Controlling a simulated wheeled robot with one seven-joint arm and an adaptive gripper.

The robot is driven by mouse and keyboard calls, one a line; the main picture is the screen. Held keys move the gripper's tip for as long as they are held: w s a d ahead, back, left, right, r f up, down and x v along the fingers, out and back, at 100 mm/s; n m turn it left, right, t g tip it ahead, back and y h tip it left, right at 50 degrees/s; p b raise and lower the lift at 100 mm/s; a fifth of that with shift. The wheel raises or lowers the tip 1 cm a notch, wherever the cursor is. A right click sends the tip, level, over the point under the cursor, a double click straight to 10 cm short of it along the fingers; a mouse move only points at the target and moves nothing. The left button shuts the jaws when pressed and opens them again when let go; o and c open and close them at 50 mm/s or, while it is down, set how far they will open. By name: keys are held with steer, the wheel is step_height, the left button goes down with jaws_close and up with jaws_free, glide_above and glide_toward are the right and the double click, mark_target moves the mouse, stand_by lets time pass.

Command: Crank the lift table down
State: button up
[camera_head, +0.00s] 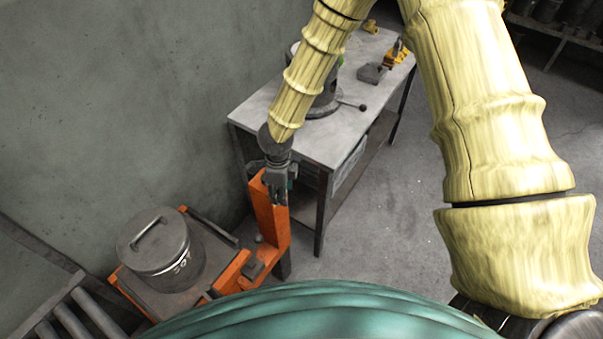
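The lift table (229,272) has an orange frame and a dark top, and stands at the lower left. A grey lidded pot (175,275) with white markings sits on it. An orange upright post (268,218) rises at the table's right side. My gripper (276,196) points down at the top of this post, overlapping it in the picture. A small dark part (292,173) shows just right of my gripper. I cannot make out the crank handle, which may be hidden behind my gripper. Whether the fingers are open or shut on anything is too small to tell.
A grey workbench (330,140) stands behind the post, bearing a dark round device with a lever (350,105), a grey block (371,73) and yellow items (397,54). Rollers (85,318) lie at lower left beside the wall. Floor (400,220) right of the bench is clear.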

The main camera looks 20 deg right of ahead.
steer(key=shift+a+r, duration=0.2)
steer(key=shift+a, duration=0.1)
steer(key=shift+r, duration=3.8)
